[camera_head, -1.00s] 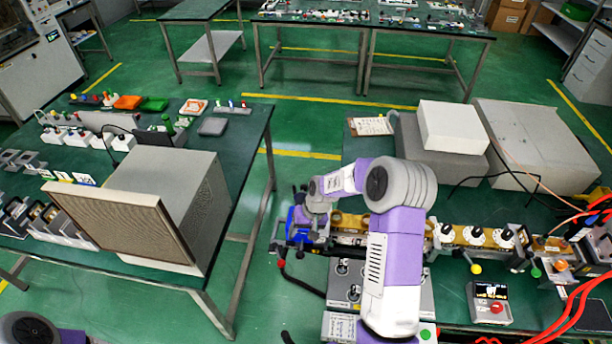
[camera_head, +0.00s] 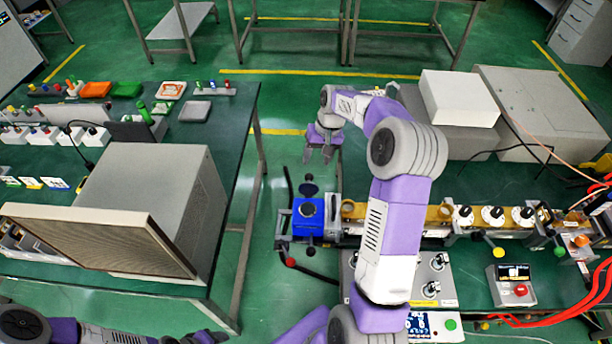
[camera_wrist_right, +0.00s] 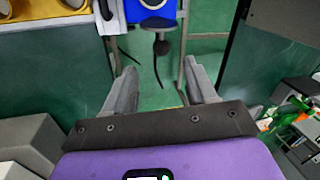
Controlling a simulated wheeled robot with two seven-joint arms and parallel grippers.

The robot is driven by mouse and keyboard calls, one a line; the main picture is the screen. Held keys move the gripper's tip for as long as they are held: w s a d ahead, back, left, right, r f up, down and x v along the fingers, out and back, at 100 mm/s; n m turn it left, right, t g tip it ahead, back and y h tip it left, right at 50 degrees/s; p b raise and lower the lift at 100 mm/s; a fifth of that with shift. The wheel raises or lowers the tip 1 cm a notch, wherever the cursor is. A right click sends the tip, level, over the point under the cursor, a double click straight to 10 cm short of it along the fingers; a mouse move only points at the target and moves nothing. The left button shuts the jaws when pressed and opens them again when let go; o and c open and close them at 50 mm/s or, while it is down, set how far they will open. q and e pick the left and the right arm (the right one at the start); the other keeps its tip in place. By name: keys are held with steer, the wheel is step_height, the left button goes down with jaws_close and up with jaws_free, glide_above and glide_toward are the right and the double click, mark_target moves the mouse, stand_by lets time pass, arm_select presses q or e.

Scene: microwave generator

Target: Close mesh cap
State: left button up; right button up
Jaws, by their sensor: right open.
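A blue block (camera_head: 307,228) with a round dark opening on top sits at the left end of the waveguide line in the head view. A small dark round piece (camera_head: 309,188), apparently the mesh cap, stands out from its far side, away from the opening. In the right wrist view the blue block (camera_wrist_right: 150,16) is at the top edge, with the dark piece (camera_wrist_right: 161,47) below it. My right gripper (camera_head: 321,154) is open and empty, beyond the cap, with its fingers apart on either side of it in the wrist view. My left arm (camera_head: 105,335) is cut off at the bottom; its fingertips are unclear.
The brass waveguide line (camera_head: 400,212) runs right from the block. A big grey horn box (camera_head: 150,200) stands on the left table. White and grey boxes (camera_head: 458,97) stand behind my right arm. Free floor (camera_head: 262,185) lies between the tables.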

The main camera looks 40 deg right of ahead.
mark_target(310, 175)
steer(key=shift+w+b+x, duration=0.1)
steer(key=shift+b+x, duration=0.1)
steer(key=shift+x, duration=2)
steer(key=shift+w+b+x, duration=0.15)
steer(key=shift+b+x, duration=0.05)
steer(key=shift+x, duration=1.95)
jaws_close()
